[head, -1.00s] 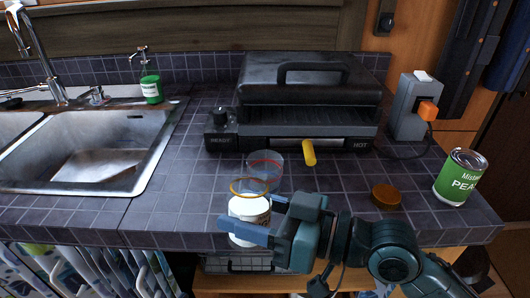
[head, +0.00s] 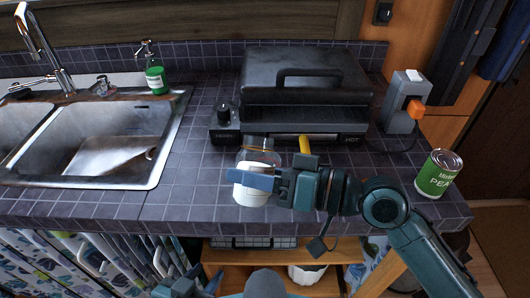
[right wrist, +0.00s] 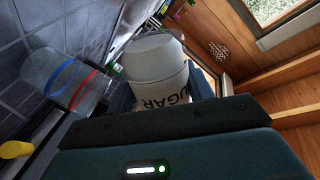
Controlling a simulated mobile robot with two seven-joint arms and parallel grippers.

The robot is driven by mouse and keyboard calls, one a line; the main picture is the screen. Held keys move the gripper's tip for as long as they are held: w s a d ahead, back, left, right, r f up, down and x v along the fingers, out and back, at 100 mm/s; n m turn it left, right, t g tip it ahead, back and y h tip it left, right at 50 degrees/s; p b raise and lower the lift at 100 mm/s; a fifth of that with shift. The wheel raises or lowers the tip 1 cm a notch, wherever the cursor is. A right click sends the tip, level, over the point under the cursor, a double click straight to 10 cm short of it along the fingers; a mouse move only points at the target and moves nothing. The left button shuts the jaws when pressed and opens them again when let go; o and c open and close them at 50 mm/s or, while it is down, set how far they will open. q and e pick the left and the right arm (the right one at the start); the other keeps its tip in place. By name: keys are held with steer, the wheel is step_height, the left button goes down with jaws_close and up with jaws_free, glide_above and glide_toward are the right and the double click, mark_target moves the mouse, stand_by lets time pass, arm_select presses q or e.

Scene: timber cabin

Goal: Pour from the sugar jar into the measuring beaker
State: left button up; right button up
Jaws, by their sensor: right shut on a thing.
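The white sugar jar (head: 249,194) is in my right gripper (head: 252,181), which is shut on it. In the right wrist view the jar (right wrist: 160,70) shows black lettering, partly hidden by the gripper. The clear measuring beaker (head: 262,160) stands on the counter just behind the jar in the head view, which hides its lower part. The right wrist view shows the beaker (right wrist: 68,82) beside the jar, with blue and red rings. I cannot tell how far the jar is tilted or whether the two touch. My left gripper (head: 190,288) is barely visible at the bottom edge.
A green can (head: 440,175) is at the right counter edge. The sink (head: 95,145) is at left. Tiled counter left of the beaker is clear.

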arm_select(q)
steer(key=shift+r, duration=0.15)
arm_select(e)
steer(key=shift+m, duration=0.3)
arm_select(q)
steer(key=shift+a+p, duration=0.1)
steer(key=shift+p, duration=0.3)
arm_select(e)
steer(key=shift+f+m, duration=0.2)
steer(key=shift+m, duration=0.1)
arm_select(q)
steer(key=shift+r, duration=0.1)
arm_select(e)
steer(key=shift+s+f+m, duration=0.1)
steer(key=shift+f+m, duration=0.7)
steer(key=shift+f, duration=0.25)
stand_by(0.4)
arm_select(q)
steer(key=shift+r, duration=0.25)
arm_select(e)
steer(key=shift+r, duration=0.15)
arm_select(q)
steer(key=shift+a+f+p, duration=0.15)
steer(key=shift+f+p, duration=0.05)
steer(key=shift+p, duration=0.35)
arm_select(e)
steer(key=shift+r+m, duration=0.1)
steer(key=shift+m, duration=0.2)
